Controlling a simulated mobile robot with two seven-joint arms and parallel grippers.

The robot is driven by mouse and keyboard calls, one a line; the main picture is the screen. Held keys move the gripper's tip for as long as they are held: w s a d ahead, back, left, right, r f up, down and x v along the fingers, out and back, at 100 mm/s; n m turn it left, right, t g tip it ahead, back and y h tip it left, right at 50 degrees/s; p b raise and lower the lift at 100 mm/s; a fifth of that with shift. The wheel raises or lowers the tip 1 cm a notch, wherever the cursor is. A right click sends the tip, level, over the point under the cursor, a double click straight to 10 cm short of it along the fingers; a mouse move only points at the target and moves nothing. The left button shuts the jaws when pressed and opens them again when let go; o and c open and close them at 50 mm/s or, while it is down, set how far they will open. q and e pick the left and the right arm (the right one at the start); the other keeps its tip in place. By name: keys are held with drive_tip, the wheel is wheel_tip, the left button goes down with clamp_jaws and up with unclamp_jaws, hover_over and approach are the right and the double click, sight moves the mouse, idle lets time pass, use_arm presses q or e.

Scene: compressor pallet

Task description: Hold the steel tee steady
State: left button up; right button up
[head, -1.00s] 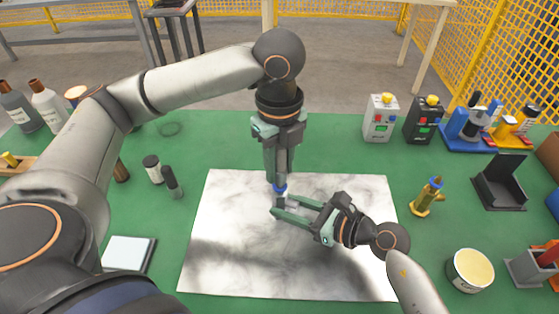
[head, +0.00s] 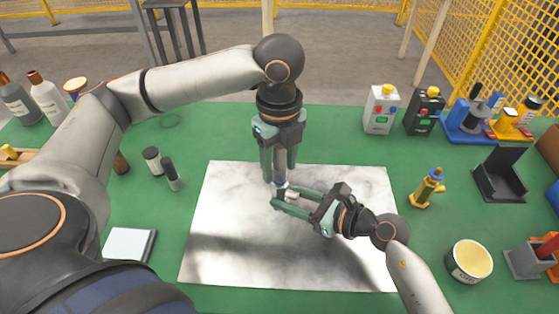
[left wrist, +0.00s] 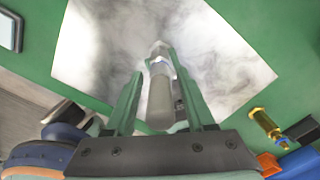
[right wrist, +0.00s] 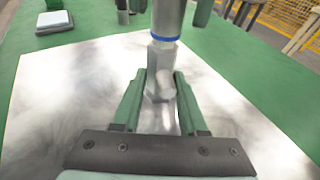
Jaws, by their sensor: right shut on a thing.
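The steel tee (right wrist: 159,84) sits between the fingers of my right gripper (head: 287,197), which is shut on it above the white marbled sheet. A grey cylinder (left wrist: 160,98) stands upright on the tee, with a blue ring (right wrist: 163,39) at the joint. My left gripper (head: 279,177) points down from above. Its fingers are open on either side of the cylinder, with gaps visible in the left wrist view (left wrist: 157,68). The fingers partly hide the cylinder in the head view. I cannot tell how firmly the cylinder is seated in the tee.
The marbled sheet (head: 230,245) lies on the green table (head: 335,135) and is otherwise clear. A brass fitting (head: 427,188) and an open tin (head: 468,262) stand to the right. Two button boxes (head: 380,110) stand behind. Small bottles (head: 153,163) stand to the left.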

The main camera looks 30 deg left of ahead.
use_arm(q)
drive_tip(key=shift+o, duration=0.9)
use_arm(e)
drive_tip(key=shift+f, duration=0.1)
use_arm(q)
wheel_tip(320, 180, up, 12)
use_arm(e)
drive_tip(key=o, duration=1.1)
drive_tip(key=shift+c, duration=0.2)
